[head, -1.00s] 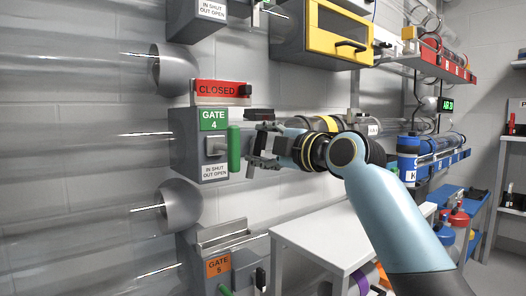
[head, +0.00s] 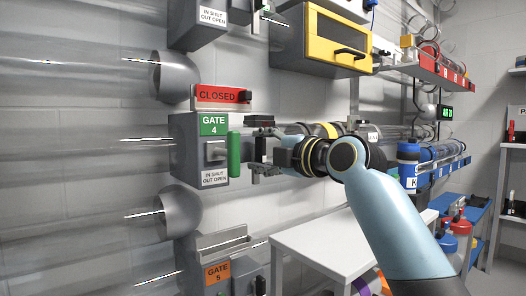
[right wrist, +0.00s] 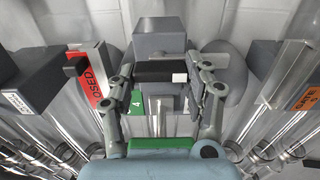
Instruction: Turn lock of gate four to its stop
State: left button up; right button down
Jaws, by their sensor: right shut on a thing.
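Gate four is a grey box (head: 187,150) on the wall with a green GATE 4 label (head: 213,123) and a green upright handle (head: 234,154). Its lock, a black block (head: 260,149), stands upright just right of the handle. My right gripper (head: 263,148) is shut on the lock, one finger above and one below. In the right wrist view the lock (right wrist: 158,72) lies across between the two fingers and has a white patch at its right end. The fingers hide the lock's ends partly. My left gripper is not in view.
A red CLOSED sign (head: 222,95) is above gate four, and gate five (head: 218,273) is below. A yellow-framed cabinet (head: 336,40) hangs above my right arm. A white table (head: 345,240) stands below it. Clear tubes line the wall at left.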

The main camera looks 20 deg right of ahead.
jog(key=c, duration=0.5)
grip_release()
jog(key=shift+s, duration=0.1)
jog(key=v, duration=1.1)
jog(key=shift+s+d, duration=0.15)
jog(key=shift+s, duration=0.25)
